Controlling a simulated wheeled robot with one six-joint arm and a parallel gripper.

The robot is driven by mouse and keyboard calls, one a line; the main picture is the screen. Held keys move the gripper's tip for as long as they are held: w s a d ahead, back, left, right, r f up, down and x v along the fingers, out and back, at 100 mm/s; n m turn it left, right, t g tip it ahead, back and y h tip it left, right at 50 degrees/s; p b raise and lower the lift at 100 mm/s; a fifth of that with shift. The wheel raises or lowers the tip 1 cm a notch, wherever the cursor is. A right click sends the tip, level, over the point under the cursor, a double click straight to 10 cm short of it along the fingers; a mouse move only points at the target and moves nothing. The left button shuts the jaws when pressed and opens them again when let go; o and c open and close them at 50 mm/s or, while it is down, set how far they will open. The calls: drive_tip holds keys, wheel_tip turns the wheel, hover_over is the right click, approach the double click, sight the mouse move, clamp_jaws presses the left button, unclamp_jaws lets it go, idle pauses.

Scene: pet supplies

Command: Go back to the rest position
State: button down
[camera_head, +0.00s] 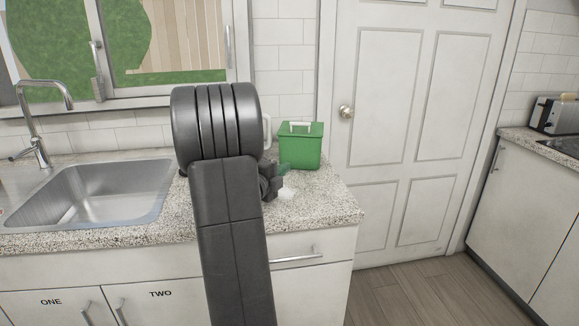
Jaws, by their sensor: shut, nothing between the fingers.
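My arm rises through the middle of the view, in front of the counter. My gripper (275,185) shows only in part at the arm's right side, low over the counter; it is shut and I see nothing held in it. A green container (301,148) with a lid and a white handle stands on the counter behind and to the right of the gripper. A small whitish item (288,194) lies close to the gripper; its shape is unclear. My arm hides part of the counter.
A steel sink (105,195) with a faucet (38,118) is at left. The granite counter (325,210) is bare at its right end. A closed white door (415,120) stands beyond it. A toaster (555,114) sits on the right counter. Wood floor (405,290) is clear.

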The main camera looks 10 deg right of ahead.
drive_tip(key=shift+s+a, duration=0.2)
